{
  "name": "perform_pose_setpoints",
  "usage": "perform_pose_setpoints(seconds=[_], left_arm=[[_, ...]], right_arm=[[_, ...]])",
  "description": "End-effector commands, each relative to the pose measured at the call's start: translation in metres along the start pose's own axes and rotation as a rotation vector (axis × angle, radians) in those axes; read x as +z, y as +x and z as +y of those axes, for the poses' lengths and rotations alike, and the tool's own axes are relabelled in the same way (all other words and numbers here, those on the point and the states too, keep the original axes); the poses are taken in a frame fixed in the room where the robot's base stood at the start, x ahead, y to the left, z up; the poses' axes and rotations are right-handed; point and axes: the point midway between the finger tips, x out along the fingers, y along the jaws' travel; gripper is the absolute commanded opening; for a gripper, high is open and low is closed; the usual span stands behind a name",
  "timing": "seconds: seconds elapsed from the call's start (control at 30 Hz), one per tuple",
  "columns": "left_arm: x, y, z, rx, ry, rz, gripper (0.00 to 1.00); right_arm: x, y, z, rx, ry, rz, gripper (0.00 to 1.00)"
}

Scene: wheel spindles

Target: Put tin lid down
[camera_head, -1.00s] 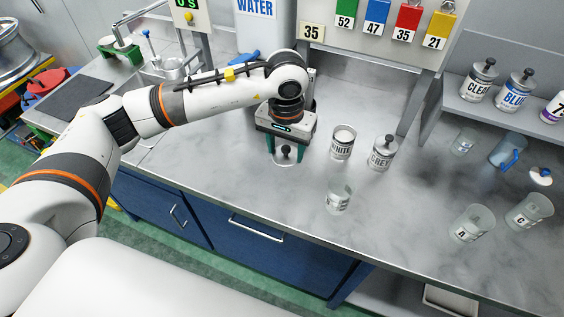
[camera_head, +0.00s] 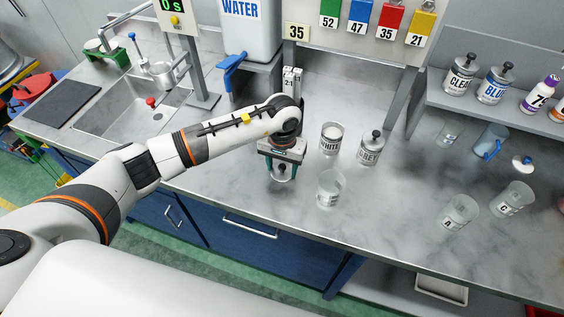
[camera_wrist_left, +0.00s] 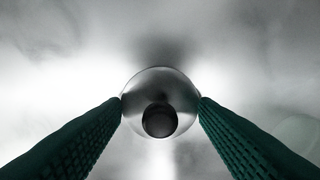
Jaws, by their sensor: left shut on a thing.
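The tin lid (camera_head: 281,175) is a small silver disc with a black knob. My left gripper (camera_head: 282,168) is shut on it, with green fingers pointing down at the counter near its front edge. In the left wrist view, the tin lid (camera_wrist_left: 160,88) sits between the two fingertips (camera_wrist_left: 160,98), which meet its rim on both sides; the knob faces the camera. I cannot tell whether the lid touches the counter. The WHITE tin (camera_head: 331,139) stands open, without a lid, right of the gripper. My right gripper is not in view.
The GREY tin (camera_head: 370,149) stands lidded beside the WHITE tin. A clear beaker (camera_head: 329,188) stands in front of them, right of my gripper. More beakers (camera_head: 458,213) stand at the right. A sink (camera_head: 130,105) is at the left. Counter is clear left of my gripper.

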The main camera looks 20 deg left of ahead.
Motion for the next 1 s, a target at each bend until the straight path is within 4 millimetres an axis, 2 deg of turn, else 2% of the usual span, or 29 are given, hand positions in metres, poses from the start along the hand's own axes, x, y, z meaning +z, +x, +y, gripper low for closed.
perform_pose_setpoints(seconds=[0.37, 0.4, 0.5, 0.83, 0.93, 1.0], left_arm=[[0.001, 0.005, 0.0, 0.0, 0.0, -0.002, 0.33], [0.001, 0.003, 0.0, 0.0, 0.0, -0.002, 0.61], [0.001, 0.003, 0.0, 0.0, 0.0, -0.002, 0.76], [0.0, 0.001, 0.0, 0.0, -0.001, -0.001, 0.76], [0.002, -0.006, 0.0, 0.0, 0.0, -0.005, 0.76], [0.002, -0.017, 0.001, 0.0, 0.0, -0.008, 0.76]], right_arm=[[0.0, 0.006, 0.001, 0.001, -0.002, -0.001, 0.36], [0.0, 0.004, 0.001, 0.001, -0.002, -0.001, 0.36], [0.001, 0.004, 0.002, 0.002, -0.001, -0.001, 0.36], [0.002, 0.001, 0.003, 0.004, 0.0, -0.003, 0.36], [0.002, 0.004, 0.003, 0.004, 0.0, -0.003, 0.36], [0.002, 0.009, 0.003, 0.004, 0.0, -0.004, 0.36]])
